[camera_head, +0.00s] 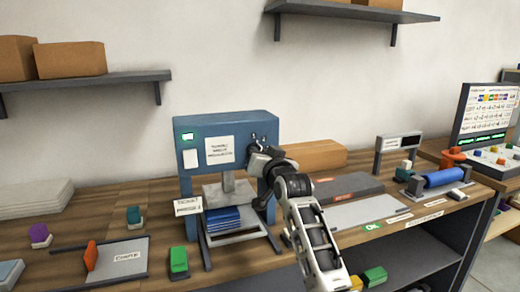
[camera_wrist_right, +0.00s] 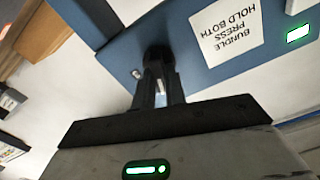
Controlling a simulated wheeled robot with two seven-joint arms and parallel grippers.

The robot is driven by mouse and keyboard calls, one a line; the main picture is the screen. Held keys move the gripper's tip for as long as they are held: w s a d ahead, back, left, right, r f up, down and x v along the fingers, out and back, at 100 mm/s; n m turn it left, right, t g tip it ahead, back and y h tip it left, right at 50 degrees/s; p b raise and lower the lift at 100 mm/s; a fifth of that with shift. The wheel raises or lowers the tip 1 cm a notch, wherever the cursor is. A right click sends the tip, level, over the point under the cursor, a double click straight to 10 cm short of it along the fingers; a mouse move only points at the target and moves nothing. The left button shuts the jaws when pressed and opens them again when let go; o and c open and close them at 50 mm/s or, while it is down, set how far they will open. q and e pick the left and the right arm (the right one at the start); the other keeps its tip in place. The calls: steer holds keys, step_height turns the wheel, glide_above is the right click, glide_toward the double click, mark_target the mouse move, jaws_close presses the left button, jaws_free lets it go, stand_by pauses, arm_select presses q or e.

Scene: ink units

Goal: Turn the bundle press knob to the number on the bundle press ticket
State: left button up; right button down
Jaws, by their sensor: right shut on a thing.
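The blue bundle press (camera_head: 228,118) stands on the wooden bench with a white sign (camera_head: 220,151) and a lit green display (camera_head: 187,136) on its front. My right gripper (camera_head: 256,152) is at the right side of the press front. In the right wrist view its fingers (camera_wrist_right: 160,82) are shut on the dark round knob (camera_wrist_right: 157,54). The fingers hide most of the knob, and I cannot read its setting. The bundle press ticket (camera_head: 188,206), a small white card, stands at the lower left of the press; its number is too small to read surely. My left gripper is not in view.
A stack of blue sheets (camera_head: 222,218) lies under the press plate. A green block (camera_head: 179,262), an orange-handled plate (camera_head: 125,257) and a teal stamp (camera_head: 134,216) are to the left.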

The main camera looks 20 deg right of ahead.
steer(key=shift+m+p, duration=1.05)
steer(key=shift+m, duration=1.35)
steer(key=shift+d, duration=0.1)
steer(key=c, duration=1.4)
jaws_free()
steer(key=shift+c, duration=0.2)
